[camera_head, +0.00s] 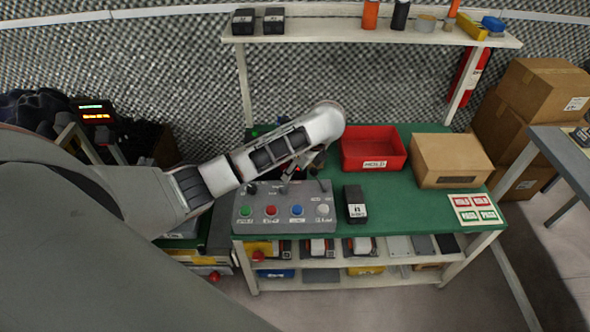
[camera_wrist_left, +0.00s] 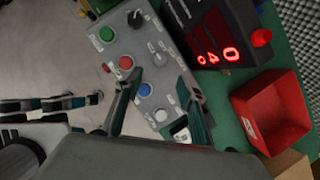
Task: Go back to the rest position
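My left arm reaches in from the left in the head view, over the back of a green-topped bench (camera_head: 412,198). My left gripper (camera_head: 304,172) is above the back edge of a grey control panel (camera_head: 285,222). In the left wrist view, the gripper (camera_wrist_left: 158,98) has its two fingers spread apart, with nothing seen between them except the panel (camera_wrist_left: 128,50) beyond. The panel has green, red, blue and white buttons and a black knob. I cannot tell whether a fingertip touches it. My right gripper is not in view.
A dark display (camera_wrist_left: 208,25) with red digits stands beside the panel. A red bin (camera_head: 372,165), a cardboard box (camera_head: 450,165), a black box (camera_head: 355,210) and a label card (camera_head: 476,209) are on the bench. A shelf (camera_head: 350,29) runs above the back.

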